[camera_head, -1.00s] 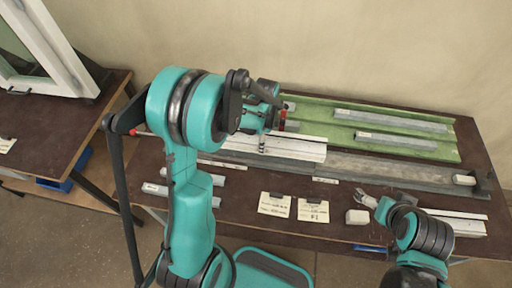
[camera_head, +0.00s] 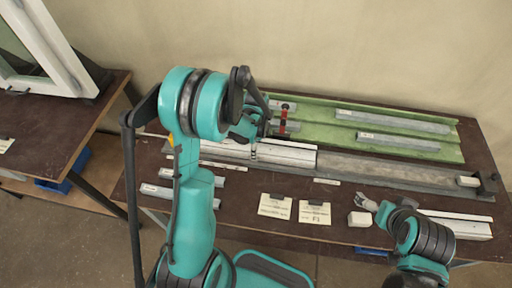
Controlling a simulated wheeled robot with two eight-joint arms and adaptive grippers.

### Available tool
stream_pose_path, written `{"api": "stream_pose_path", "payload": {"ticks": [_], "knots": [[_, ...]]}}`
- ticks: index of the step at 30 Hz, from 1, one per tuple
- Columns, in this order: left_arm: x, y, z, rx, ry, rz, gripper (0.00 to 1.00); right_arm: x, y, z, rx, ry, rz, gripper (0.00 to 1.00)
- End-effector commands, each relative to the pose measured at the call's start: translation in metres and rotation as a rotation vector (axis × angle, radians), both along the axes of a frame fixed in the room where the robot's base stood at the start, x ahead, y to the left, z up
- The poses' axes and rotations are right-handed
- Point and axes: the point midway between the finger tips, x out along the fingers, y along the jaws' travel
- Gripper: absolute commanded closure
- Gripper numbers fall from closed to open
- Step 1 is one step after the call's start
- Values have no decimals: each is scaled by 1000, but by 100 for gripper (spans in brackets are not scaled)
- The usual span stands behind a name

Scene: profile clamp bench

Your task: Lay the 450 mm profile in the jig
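A white profile (camera_head: 290,153) lies lengthwise over the left part of the long grey jig (camera_head: 385,172). Its left part is hidden behind my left arm. My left gripper (camera_head: 253,152) reaches down onto the profile and appears shut on it. I cannot tell whether the profile touches the jig bed. My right gripper (camera_head: 366,204) is low at the table's front, close to a small whitish block (camera_head: 360,219). Its fingers are too small to tell open from shut.
A green tray (camera_head: 450,150) with grey bars (camera_head: 393,121) lies behind the jig. Another white profile (camera_head: 457,227), two cards (camera_head: 314,212) and short grey pieces (camera_head: 160,190) lie in front.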

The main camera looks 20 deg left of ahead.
Motion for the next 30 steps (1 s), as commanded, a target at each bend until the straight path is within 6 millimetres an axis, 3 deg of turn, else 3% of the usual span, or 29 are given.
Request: {"api": "stream_pose_path", "payload": {"ticks": [11,13,14,16,30], "knots": [[-1,-1,-13,-1,1,0,91,0,0,-13,0,0,0,0],[-1,-1,-13,-1,2,0,95,0,0,-12,0,0,0,0],[-1,-1,-13,-2,3,0,35,0,0,-12,0,0,0,0],[-1,-1,-13,-2,3,-1,20,0,0,-12,0,0,0,0],[0,0,-11,0,0,0,20,0,0,-11,0,0,0,0]]}}
